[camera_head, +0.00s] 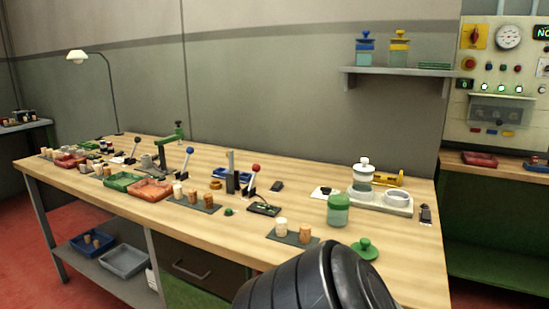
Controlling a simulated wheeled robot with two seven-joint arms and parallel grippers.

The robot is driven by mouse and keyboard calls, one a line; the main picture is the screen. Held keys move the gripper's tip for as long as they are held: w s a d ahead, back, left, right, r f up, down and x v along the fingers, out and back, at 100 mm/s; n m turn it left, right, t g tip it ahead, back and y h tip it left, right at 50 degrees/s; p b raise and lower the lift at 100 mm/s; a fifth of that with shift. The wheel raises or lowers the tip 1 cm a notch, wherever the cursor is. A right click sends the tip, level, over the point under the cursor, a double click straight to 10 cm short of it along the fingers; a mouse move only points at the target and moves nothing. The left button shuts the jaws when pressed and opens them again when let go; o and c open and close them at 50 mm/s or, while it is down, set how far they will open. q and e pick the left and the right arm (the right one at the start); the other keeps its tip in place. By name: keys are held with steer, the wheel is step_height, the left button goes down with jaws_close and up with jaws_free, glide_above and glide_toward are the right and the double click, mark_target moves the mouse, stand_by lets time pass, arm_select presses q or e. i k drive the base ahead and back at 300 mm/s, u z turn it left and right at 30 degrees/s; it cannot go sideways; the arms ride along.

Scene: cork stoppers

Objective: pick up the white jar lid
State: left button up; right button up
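A jar with a white knobbed lid (363,163) stands on a pale tray (405,209) at the right end of the workbench. The white lid sits on top of this jar. A green jar (338,211) stands in front and to the left of it, and a green knobbed lid (365,249) lies on the bench nearby. A black link of one of my arms fills the bottom middle of the head view. Neither gripper's fingers show.
The wooden bench (330,262) carries cork stoppers on dark mats, a red tray (152,190), a green tray (122,181) and levers. A wall shelf (395,70) holds a blue-lidded jar (365,48) and a yellow-lidded jar (400,48). A control panel (505,85) stands at right.

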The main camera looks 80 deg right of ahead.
mark_target(363, 167)
steer(key=k, duration=0.65)
steer(key=z, duration=0.9)
